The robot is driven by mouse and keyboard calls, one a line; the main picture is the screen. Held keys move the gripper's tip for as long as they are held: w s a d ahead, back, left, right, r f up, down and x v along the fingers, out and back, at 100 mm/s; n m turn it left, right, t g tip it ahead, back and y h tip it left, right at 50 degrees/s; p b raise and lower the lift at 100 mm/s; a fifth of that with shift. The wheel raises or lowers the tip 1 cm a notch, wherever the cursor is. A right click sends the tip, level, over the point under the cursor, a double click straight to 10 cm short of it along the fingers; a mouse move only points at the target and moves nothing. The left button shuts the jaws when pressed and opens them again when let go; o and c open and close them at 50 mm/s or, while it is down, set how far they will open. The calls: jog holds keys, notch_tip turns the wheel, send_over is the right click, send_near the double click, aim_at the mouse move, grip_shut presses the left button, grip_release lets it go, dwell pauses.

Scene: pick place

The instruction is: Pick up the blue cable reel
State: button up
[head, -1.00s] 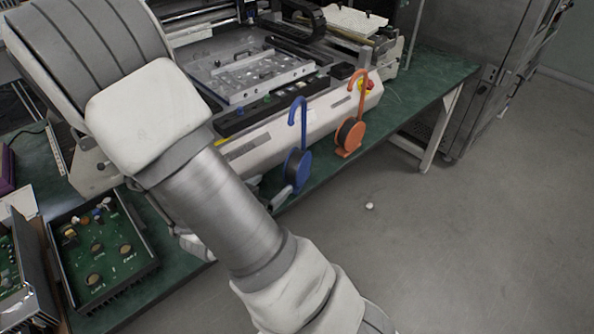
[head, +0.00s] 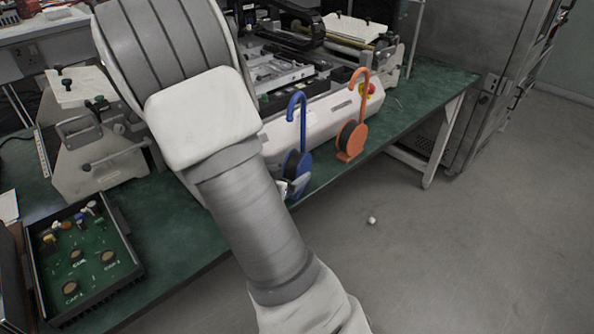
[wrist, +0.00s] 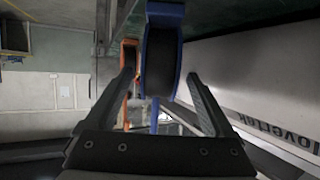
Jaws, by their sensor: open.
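The blue cable reel (head: 303,160) stands upright on the green bench's front edge, its hooked handle pointing up, in front of the white machine. My arm covers part of the view to its left. In the wrist view the reel (wrist: 163,62) shows its blue rims and dark middle between the two fingers of my gripper (wrist: 160,74). The gripper is open, with a finger on each side of the reel and a visible gap at the right finger. In the head view only a bit of the gripper shows, low beside the reel.
An orange cable reel (head: 351,138) stands just right of the blue one; it also shows behind the left finger in the wrist view (wrist: 128,55). The white machine (head: 325,118) stands close behind both. A circuit board tray (head: 80,250) lies at the left. Open floor lies to the right.

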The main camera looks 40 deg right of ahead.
aim_at(297, 146)
jog(key=b+x, duration=0.1)
jog(key=x, duration=0.4)
jog(key=shift+b, duration=0.3)
grip_shut()
jog(key=shift+r, duration=0.1)
